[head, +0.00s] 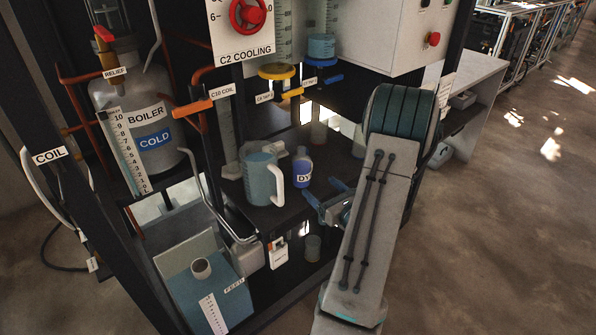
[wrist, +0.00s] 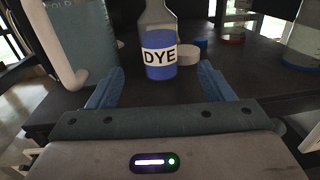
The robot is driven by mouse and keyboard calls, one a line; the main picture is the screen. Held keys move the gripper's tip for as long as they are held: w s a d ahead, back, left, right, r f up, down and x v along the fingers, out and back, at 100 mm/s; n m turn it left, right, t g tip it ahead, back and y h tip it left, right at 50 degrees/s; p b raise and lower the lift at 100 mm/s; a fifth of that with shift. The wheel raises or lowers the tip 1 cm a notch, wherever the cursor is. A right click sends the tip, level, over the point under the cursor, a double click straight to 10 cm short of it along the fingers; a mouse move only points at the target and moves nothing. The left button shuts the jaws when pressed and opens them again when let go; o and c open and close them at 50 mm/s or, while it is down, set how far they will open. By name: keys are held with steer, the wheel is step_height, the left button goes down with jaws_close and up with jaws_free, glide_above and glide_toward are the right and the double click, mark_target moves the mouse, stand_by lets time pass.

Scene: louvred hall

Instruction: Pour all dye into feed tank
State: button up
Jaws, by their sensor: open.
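The dye bottle (head: 302,170) is small and blue with a white label reading DYE, upright on the dark shelf. In the wrist view the dye bottle (wrist: 160,58) stands ahead of my gripper (wrist: 162,90), centred between the two blue fingers. My gripper (head: 326,203) is open and empty, in front of and to the right of the bottle in the head view, apart from it.
A grey-blue jug (head: 262,180) with a white handle stands just left of the dye bottle; its handle (wrist: 68,45) edges the wrist view. A boiler (head: 142,125) stands at left. A bent pipe (head: 215,200) runs between jug and tank. A pale low lid-like disc (wrist: 188,54) sits behind the bottle.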

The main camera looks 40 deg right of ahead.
mark_target(304, 162)
steer(key=w, duration=0.9)
stand_by(0.3)
jaws_close()
steer(key=shift+r, duration=0.15)
steer(key=shift+r+p, duration=1.15)
steer(key=shift+r, duration=0.8)
steer(key=shift+s, duration=0.1)
